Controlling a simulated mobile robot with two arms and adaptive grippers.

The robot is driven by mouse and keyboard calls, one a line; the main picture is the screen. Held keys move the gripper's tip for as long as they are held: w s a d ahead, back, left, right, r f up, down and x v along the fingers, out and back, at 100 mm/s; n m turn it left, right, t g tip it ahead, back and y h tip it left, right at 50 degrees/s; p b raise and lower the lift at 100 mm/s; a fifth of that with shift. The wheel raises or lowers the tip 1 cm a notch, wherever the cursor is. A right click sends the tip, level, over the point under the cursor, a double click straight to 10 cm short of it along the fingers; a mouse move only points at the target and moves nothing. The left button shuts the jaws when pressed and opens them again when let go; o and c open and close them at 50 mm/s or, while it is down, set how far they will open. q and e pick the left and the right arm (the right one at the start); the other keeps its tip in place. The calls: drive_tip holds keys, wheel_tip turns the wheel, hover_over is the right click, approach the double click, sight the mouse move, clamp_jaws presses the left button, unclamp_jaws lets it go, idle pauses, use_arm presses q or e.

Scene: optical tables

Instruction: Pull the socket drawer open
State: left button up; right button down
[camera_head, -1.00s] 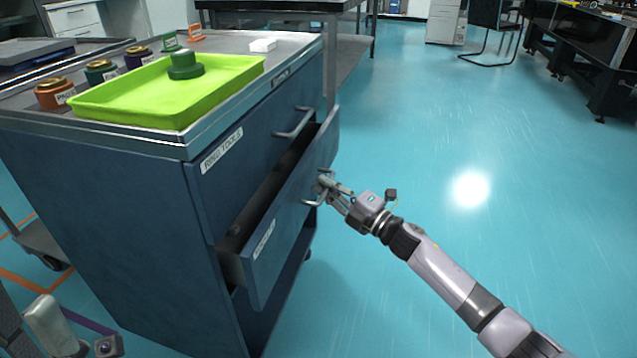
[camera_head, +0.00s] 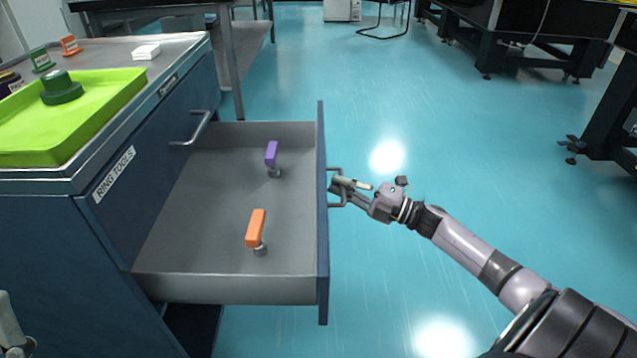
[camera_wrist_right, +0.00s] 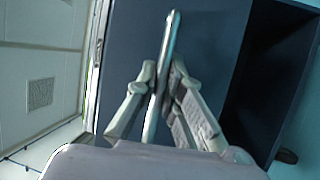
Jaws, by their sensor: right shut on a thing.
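The socket drawer (camera_head: 180,288) stands far out of the blue cabinet (camera_head: 60,235), below the drawer labelled RING TOOLS (camera_head: 115,172). Its grey inside shows, with a purple-handled tool (camera_head: 271,154) and an orange-handled tool (camera_head: 256,229) lying apart in it. My right gripper (camera_head: 345,186) is shut on the drawer's handle (camera_head: 336,170) at the outer face of the front panel (camera_head: 322,230). In the right wrist view the fingers (camera_wrist_right: 158,95) close on both sides of the metal handle bar (camera_wrist_right: 170,45). A part of my left arm shows at the lower left edge; its fingertips are not clear.
A lime-green tray (camera_head: 110,105) with a green round piece (camera_head: 61,88) sits on the cabinet top. A white block (camera_head: 146,51) lies behind it. The upper drawer is shut, with its own handle (camera_head: 195,128). Open teal floor (camera_head: 480,150) lies to the right.

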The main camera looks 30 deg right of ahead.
drive_tip(key=shift+s+d, duration=0.6)
drive_tip(key=shift+d, duration=0.25)
drive_tip(key=c, duration=2)
unclamp_jaws()
drive_tip(key=shift+o, duration=0.2)
drive_tip(key=v, duration=1.2)
